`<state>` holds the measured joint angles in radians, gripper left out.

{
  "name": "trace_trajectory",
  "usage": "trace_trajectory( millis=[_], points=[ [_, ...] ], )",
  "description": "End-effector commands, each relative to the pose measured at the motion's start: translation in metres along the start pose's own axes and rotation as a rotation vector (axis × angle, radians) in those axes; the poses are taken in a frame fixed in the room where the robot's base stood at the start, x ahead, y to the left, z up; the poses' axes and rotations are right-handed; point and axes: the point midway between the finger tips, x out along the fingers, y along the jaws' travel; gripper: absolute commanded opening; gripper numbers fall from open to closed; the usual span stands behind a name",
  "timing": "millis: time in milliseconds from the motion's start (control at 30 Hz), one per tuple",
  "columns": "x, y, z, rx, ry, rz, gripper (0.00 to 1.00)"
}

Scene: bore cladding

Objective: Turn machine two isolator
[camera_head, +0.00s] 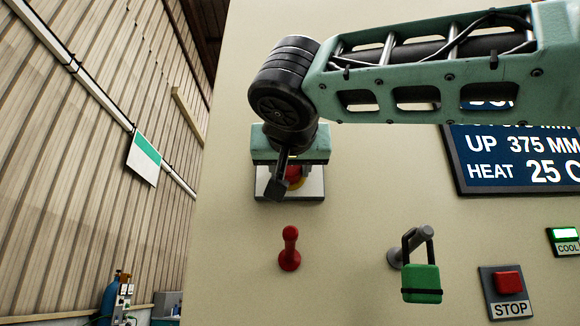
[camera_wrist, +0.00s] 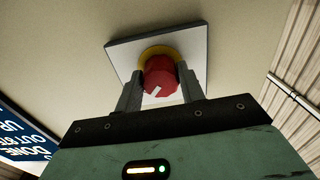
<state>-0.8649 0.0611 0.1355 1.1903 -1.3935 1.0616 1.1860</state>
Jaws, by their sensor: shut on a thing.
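The isolator is a red rotary knob (camera_wrist: 160,76) on a yellow ring (camera_wrist: 151,54) with a white square backplate (camera_wrist: 124,52). My gripper (camera_wrist: 160,84) has one finger on each side of the red knob and is shut on it. A white pointer mark on the knob sits at a slant in the wrist view. In the head view the backplate (camera_head: 313,187) shows behind my gripper (camera_head: 287,180). Most of the knob is hidden there by a finger, with some red and yellow visible.
Below on the beige panel (camera_head: 345,165) are a red peg (camera_head: 290,248) and a green padlock (camera_head: 421,283) hanging on a grey peg (camera_head: 408,248). A red STOP button (camera_head: 508,283), a green COOL lamp (camera_head: 565,234) and a display (camera_head: 520,160) are at right. A blue cylinder (camera_head: 108,303) stands lower left.

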Motion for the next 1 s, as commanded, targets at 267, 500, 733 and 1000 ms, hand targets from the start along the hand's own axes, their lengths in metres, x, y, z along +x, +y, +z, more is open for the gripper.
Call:
trace_trajectory(
  millis=[267, 500, 733, 1000],
  points=[
    [0.0000, 0.0006, 0.0007, -0.122, 0.000, 0.000, 0.16],
    [-0.0001, 0.0012, 0.0001, -0.328, 0.000, 0.001, 0.16],
    [-0.0002, 0.0015, -0.0009, -0.548, 0.000, 0.000, 0.16],
    [-0.0003, 0.0016, -0.0017, -0.805, -0.001, 0.000, 0.16]
  ],
)
